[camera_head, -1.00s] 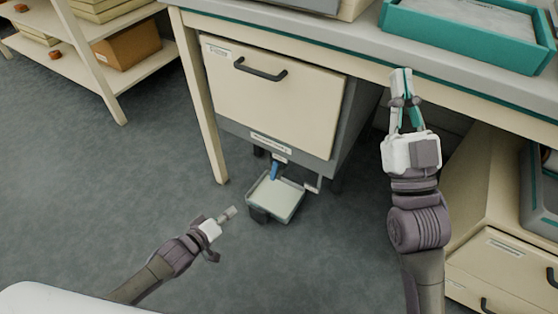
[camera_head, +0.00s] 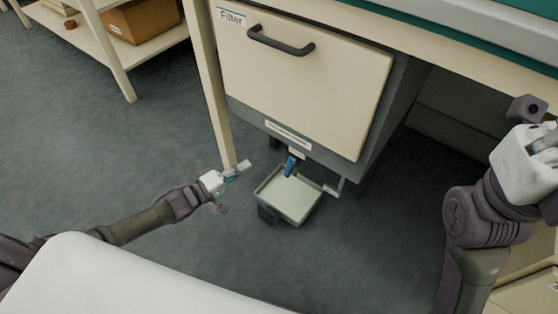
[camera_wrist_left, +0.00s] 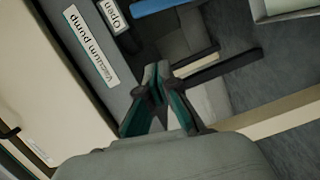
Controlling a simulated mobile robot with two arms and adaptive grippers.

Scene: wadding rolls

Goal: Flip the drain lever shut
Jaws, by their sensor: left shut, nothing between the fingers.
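The blue drain lever (camera_head: 291,165) points down under the front edge of the cream and grey cabinet, above a shallow tray. Its blue part also shows at the top edge of the left wrist view (camera_wrist_left: 155,5), near a small label reading "Open" (camera_wrist_left: 112,15). My left gripper (camera_head: 243,167) is shut and empty, left of the lever and tray and apart from both. Its closed fingers show in the left wrist view (camera_wrist_left: 157,72). My right gripper's white body (camera_head: 525,165) is at the right edge; I cannot make out its fingertips.
The tray (camera_head: 262,187) stands below the lever. The cabinet (camera_head: 300,85) hangs under the bench, with a dark handle and a "Filter" label. A bench leg (camera_head: 212,90) stands behind my left gripper. A dark bar (camera_wrist_left: 215,68) lies beyond my left fingers.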

